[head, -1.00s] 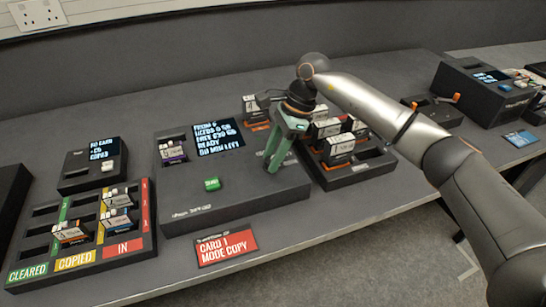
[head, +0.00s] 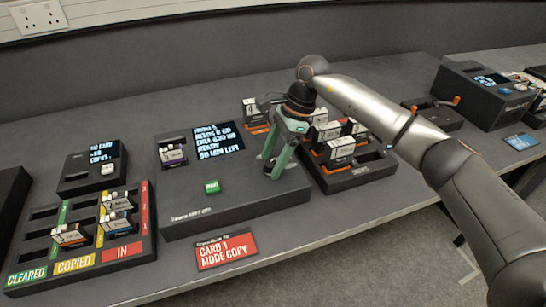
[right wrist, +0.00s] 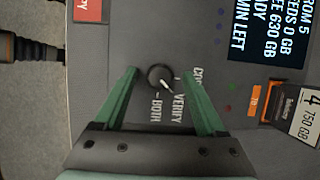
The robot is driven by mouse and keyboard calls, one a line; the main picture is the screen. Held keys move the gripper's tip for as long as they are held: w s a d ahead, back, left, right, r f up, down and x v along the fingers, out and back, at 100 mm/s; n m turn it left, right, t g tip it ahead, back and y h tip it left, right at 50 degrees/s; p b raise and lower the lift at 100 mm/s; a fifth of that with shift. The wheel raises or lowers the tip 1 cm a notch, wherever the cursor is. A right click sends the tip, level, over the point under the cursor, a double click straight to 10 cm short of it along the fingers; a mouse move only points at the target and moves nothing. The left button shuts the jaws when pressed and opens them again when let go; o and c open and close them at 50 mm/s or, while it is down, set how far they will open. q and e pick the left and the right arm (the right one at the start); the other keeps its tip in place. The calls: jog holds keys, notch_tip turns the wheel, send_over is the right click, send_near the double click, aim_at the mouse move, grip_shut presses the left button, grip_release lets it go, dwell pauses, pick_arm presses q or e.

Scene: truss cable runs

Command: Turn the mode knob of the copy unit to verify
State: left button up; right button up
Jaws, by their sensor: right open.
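The copy unit (head: 235,203) is a dark box with a lit screen (head: 217,138) and a green button (head: 212,186). Its black mode knob (right wrist: 159,76) shows in the right wrist view, with COPY, VERIFY and BOTH printed around it. The knob's white pointer slants down and right, seemingly toward VERIFY; the exact alignment is hard to tell. My right gripper (head: 270,168) is open over the unit's right part. In the right wrist view its green fingers (right wrist: 160,72) stand on either side of the knob, with gaps showing. The knob is hidden in the head view. My left gripper is not in view.
A red card reading CARD 1 MODE COPY (head: 226,249) lies in front of the unit. A card rack (head: 348,180) stands close on the right. A sorting tray (head: 128,255) and a small display box (head: 90,168) stand at left.

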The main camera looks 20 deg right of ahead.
jog(key=v, duration=1.2)
jog(key=shift+d+r, duration=0.15)
jog(key=shift+r, duration=0.1)
